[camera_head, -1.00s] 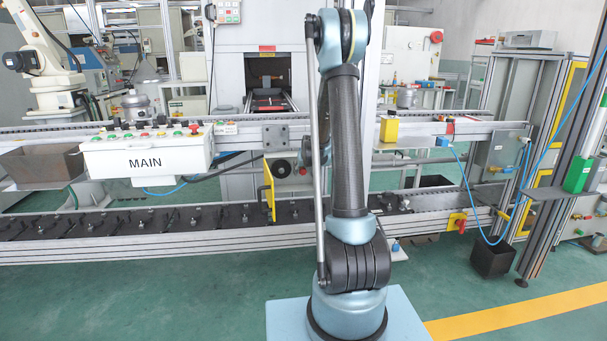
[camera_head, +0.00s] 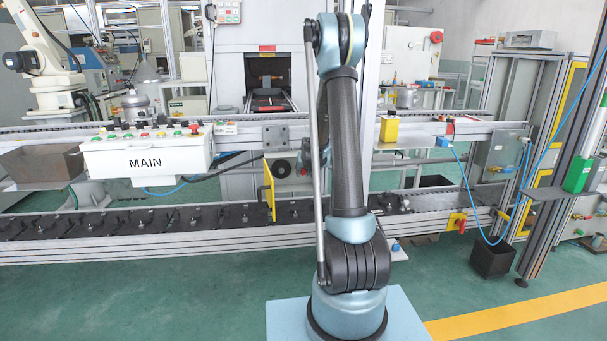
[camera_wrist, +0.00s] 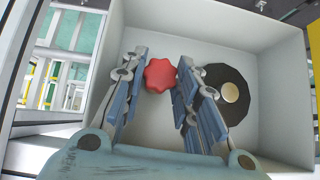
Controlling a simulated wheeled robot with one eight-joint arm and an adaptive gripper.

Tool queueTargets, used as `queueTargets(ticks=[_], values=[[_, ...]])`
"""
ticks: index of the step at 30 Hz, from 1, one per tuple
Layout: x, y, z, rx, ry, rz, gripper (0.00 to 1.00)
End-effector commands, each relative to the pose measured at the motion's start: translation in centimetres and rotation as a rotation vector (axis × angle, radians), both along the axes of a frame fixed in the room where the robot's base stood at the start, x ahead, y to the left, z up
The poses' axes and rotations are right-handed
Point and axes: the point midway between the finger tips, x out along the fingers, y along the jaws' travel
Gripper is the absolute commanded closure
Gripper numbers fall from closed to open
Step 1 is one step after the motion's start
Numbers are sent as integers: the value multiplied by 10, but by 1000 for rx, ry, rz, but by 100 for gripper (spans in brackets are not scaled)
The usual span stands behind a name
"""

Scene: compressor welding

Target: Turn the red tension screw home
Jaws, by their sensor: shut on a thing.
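The red tension screw (camera_wrist: 159,75) has a lobed, star-shaped head. It shows in the wrist view in front of the pale wall of a box-like housing (camera_wrist: 255,40). My gripper (camera_wrist: 161,62) has one blue-grey finger on each side of the red head and is shut on it. The screw's shank and seat are hidden behind the head.
A dark disc with a cream centre (camera_wrist: 230,92) sits inside the housing, right of my right finger. The housing's side walls stand close around the fingers. In the head view, a yellow plate (camera_head: 268,190) and the conveyor rail (camera_head: 150,228) lie near my arm.

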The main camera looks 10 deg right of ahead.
Motion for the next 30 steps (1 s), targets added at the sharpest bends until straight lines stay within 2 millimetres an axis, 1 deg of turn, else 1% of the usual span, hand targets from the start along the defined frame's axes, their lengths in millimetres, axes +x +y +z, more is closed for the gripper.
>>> queueTargets(ticks=[5, 15, 23, 24, 27, 30], values=[[0, -1, 0, 24, 1, -1, 100], [0, -4, -1, 223, 1, -2, 100], [-1, -10, -2, 244, 1, -8, 100], [-1, -11, -2, 244, 2, -9, 57], [-1, -12, -2, 243, 1, -11, 36], [-1, -14, -2, 241, 1, -12, 36]])
